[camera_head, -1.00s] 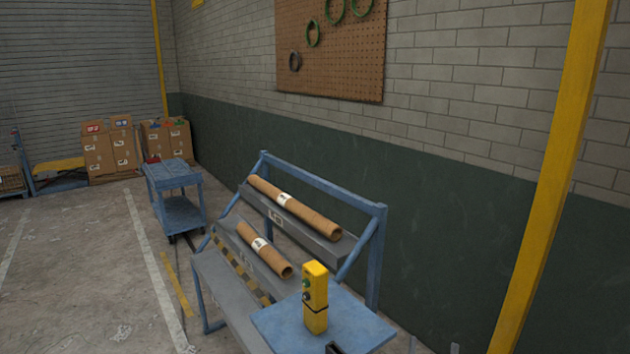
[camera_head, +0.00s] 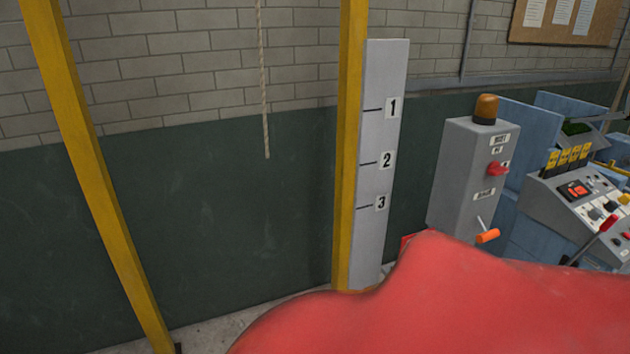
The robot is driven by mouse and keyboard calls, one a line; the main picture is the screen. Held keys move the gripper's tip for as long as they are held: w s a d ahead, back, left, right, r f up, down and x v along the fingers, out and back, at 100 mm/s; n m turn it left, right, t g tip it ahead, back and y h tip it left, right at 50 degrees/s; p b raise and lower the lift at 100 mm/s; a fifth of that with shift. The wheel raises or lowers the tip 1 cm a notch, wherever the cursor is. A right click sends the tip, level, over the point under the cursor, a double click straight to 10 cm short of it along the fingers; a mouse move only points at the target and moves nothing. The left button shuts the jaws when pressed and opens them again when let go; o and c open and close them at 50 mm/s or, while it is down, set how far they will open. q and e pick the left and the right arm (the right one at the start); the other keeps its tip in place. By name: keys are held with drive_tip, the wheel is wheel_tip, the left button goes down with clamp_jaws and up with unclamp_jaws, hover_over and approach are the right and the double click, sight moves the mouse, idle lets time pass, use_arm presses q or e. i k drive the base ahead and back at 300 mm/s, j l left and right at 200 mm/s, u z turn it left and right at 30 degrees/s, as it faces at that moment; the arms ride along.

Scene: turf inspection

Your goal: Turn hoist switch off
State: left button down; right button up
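A grey control box (camera_head: 460,185) stands upright right of centre, with an amber beacon (camera_head: 486,109) on top. A red switch knob (camera_head: 497,169) sits on its right-hand face, below a small label that seems to read "HOIST". Lower on that face is a lever with an orange handle (camera_head: 488,236), below a second label too small to read surely. I cannot tell the switch's on or off setting. Neither of my grippers is in view.
A large smooth red shape (camera_head: 430,305) fills the lower foreground and hides the box's base. A numbered grey board (camera_head: 381,160) stands by a yellow post (camera_head: 347,150). A rope (camera_head: 264,90) hangs left. A console (camera_head: 580,195) with levers and buttons is at right.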

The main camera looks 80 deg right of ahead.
sight(494, 169)
drive_tip(key=z, duration=3.25)
